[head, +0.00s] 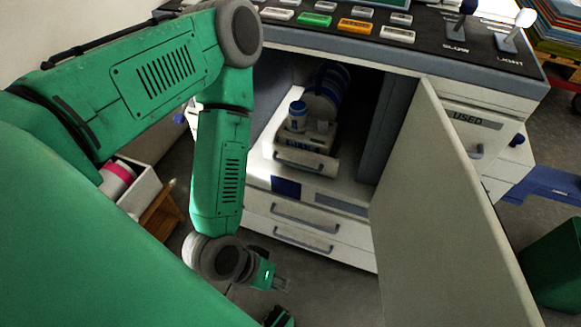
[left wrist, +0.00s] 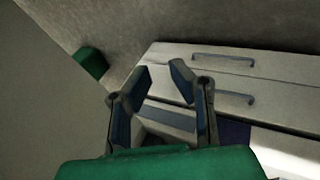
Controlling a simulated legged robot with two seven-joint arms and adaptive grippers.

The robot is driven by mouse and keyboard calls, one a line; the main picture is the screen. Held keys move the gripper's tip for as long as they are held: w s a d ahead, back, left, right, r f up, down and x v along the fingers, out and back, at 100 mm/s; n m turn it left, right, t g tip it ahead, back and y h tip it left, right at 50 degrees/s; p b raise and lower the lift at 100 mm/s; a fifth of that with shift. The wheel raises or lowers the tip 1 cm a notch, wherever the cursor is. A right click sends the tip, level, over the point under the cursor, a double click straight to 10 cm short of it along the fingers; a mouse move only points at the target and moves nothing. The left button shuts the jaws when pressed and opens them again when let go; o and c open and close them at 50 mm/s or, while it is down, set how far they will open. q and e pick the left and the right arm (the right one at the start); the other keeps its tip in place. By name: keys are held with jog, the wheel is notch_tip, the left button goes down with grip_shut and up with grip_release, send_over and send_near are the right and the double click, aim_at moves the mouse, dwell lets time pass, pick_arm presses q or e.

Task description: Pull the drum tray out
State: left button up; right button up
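The drum tray (head: 312,165) is a white tray with a grey handle on its front, inside the open cabinet (head: 262,160) of the white machine. A white jar with a blue cap (head: 297,117) stands on it, and a blue and white drum (head: 328,92) shows behind in shadow. My left gripper (head: 281,285) hangs low in front of the machine's drawers, below and apart from the tray. In the left wrist view my left gripper (left wrist: 160,72) has its fingers spread, with nothing held between them. I cannot make out the tray in that view. My right gripper does not show.
The cabinet door (head: 440,215) stands open on the right. Closed drawers with handles (head: 303,240) lie below the cabinet; they also show in the left wrist view (left wrist: 270,68). A control panel (head: 390,25) tops the machine. A white bin (head: 140,185) stands at left.

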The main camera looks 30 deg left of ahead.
pick_arm(q)
jog(key=w+d+n+t+h+b, duration=0.1)
jog(key=w+d+n+t+b, duration=0.1)
jog(key=w+d+n+t, duration=0.15)
jog(key=n+t+y+b, duration=0.5)
jog(key=n+t+y, duration=0.35)
jog(key=n, duration=0.55)
send_near(291, 164)
jog(key=shift+y, duration=0.35)
jog(key=b+x, duration=0.1)
jog(key=x, duration=0.2)
jog(key=b+x, duration=0.1)
jog(key=x, duration=0.3)
jog(key=b+x, duration=0.1)
jog(key=x, duration=0.2)
jog(key=shift+w+a+f+b, duration=0.1)
jog(key=shift+w+f+b, duration=0.1)
jog(key=shift+f+b, duration=0.2)
jog(key=shift+w+r, duration=0.1)
jog(key=shift+d, duration=0.25)
grip_shut()
